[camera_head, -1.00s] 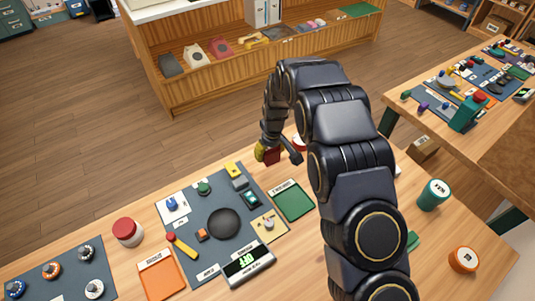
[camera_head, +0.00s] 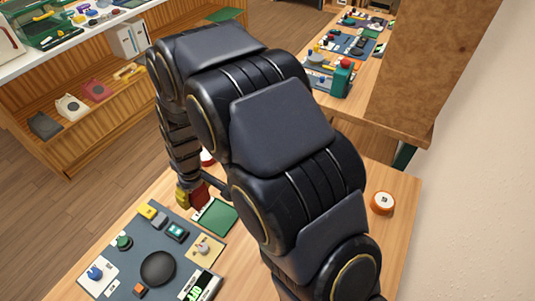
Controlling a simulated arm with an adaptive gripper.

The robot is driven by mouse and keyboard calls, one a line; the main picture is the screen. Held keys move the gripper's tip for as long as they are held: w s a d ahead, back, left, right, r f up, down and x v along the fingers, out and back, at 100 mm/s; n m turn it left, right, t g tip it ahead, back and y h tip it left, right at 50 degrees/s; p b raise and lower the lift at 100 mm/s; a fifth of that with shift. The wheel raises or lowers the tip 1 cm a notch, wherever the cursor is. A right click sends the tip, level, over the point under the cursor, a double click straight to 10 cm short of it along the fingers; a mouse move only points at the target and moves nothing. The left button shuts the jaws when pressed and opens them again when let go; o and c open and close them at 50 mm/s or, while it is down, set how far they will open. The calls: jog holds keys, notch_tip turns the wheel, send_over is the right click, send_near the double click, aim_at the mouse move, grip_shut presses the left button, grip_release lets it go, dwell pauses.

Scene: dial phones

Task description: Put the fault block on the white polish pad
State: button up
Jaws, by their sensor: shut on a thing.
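My gripper (camera_head: 199,190) is low over the far edge of the workbench, just beyond the green pad. It is shut on a dark red block (camera_head: 201,195), with a yellow part (camera_head: 183,198) showing beside it. I cannot read any marking on the block, so I cannot confirm it is the fault block. I cannot make out a bare white polish pad; my arm covers much of the bench. A green pad (camera_head: 218,217) with a white label lies just in front of the gripper. A white card (camera_head: 108,286) bears a blue knob (camera_head: 95,272).
A grey mat (camera_head: 180,259) carries a black disc (camera_head: 158,268), a green knob (camera_head: 124,242) and small parts. A display box (camera_head: 200,287) stands at its front right. A wall is at right.

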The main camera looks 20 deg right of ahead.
jog(key=w+d+r+m, duration=0.1)
jog(key=d+m, duration=0.2)
jog(key=d, duration=0.5)
jog(key=w+d+r+m+h, duration=0.1)
jog(key=d+m, duration=0.1)
jog(key=d, duration=0.7)
jog(key=w+d+r+m, duration=0.1)
jog(key=w+d+m, duration=0.15)
jog(key=d, duration=0.55)
jog(key=shift+m, duration=0.25)
jog(key=w+d+f, duration=0.1)
jog(key=w+f, duration=0.1)
jog(key=w, duration=0.2)
jog(key=w+d+f, duration=0.1)
jog(key=w+f, duration=0.2)
jog(key=w+d+f, duration=0.2)
jog(key=w+f, duration=0.1)
jog(key=w, duration=0.1)
jog(key=shift+w+f, duration=0.25)
jog(key=shift+w, duration=0.05)
jog(key=shift+w+d+f, duration=0.1)
jog(key=shift+w+f, duration=0.25)
jog(key=shift+f, duration=1.65)
